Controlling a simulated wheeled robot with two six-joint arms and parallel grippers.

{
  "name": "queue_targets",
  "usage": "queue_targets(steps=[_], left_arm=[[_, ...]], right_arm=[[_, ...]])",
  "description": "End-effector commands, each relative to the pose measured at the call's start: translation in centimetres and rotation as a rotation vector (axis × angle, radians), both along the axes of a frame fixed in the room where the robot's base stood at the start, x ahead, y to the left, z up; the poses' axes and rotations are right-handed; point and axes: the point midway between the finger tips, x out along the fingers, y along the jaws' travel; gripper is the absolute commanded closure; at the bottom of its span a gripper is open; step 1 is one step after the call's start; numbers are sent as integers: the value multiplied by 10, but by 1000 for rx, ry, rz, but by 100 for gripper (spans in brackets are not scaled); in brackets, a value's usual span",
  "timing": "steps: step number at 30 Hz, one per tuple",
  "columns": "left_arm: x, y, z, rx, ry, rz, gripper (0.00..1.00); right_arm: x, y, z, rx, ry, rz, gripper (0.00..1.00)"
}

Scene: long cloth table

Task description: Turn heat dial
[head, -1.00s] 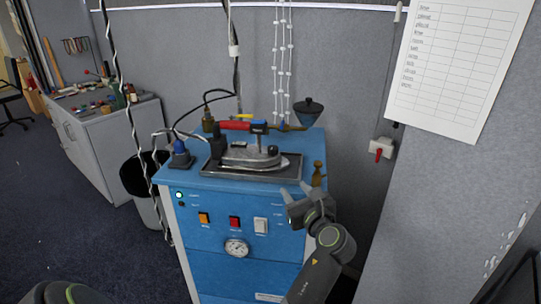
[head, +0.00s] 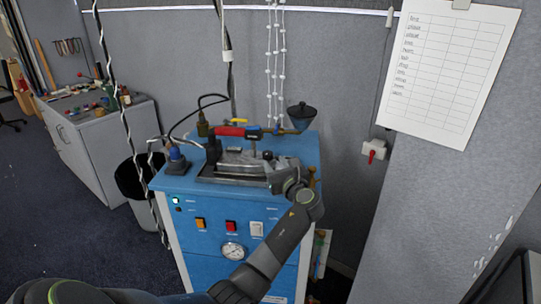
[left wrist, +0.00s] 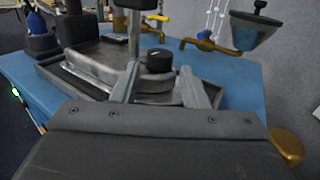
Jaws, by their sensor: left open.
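The heat dial is a small black round knob (left wrist: 159,60) on top of the metal iron (left wrist: 95,62). It also shows in the head view (head: 267,155), at the right end of the iron (head: 232,164). My left gripper (head: 274,168) is at that end of the iron. In the left wrist view its two fingers (left wrist: 160,86) are open, with the dial beyond and between them. Nothing is held, and I cannot tell whether a finger touches the dial. The gripper hides part of the iron's right end. My right gripper is not in view.
The iron rests on a dark tray (head: 205,180) on a blue cabinet (head: 195,213) with switches and a gauge (head: 233,251). A brass tap with a black funnel (head: 301,112) stands behind. Cables hang at the left.

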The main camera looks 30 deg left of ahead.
Motion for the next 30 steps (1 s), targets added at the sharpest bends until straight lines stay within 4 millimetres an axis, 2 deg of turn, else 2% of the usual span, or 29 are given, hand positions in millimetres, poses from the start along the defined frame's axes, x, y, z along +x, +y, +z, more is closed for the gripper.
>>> queue_targets(steps=[3, 9, 20, 21, 28, 30], left_arm=[[11, 17, 2, 2, 1, 2, 60], [21, 31, 1, -1, -1, 0, 60], [23, 34, 0, -1, 0, 0, 60], [23, 34, 0, -1, 0, 0, 61], [23, 34, 0, -1, 0, 0, 91], [23, 34, 0, -1, 0, -1, 92]], right_arm=[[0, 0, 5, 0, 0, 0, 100], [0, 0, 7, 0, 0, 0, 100], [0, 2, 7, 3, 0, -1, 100], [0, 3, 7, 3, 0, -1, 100], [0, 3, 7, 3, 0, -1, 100], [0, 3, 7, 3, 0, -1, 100]])
